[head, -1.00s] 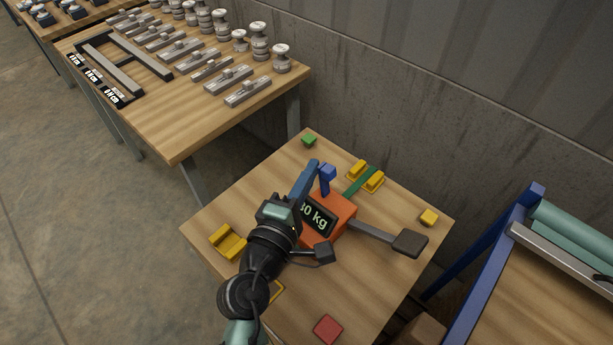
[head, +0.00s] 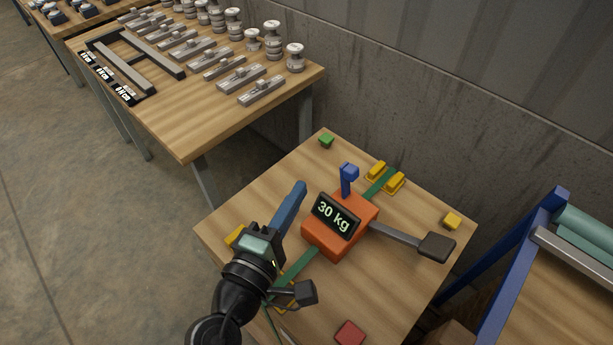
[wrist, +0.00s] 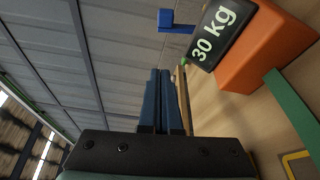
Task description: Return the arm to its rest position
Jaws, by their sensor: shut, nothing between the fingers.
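My gripper (head: 299,188) has its long blue fingers shut with nothing between them. In the head view it is above the left part of the small wooden table (head: 408,290), left of an orange device (head: 341,236) whose display reads 30 kg. In the wrist view the blue fingers (wrist: 165,75) lie side by side, and the orange device (wrist: 262,58) is to their right, apart from them. My arm comes in from the bottom of the head view and hides part of the table and a yellow bracket.
A blue post (head: 347,181) rises behind the orange device, and a grey arm with a dark pad (head: 436,246) sticks out right. Yellow brackets (head: 385,177) hold a green bar. A longer table (head: 190,138) with insulators stands at upper left. A blue-framed rack (head: 520,265) is at right.

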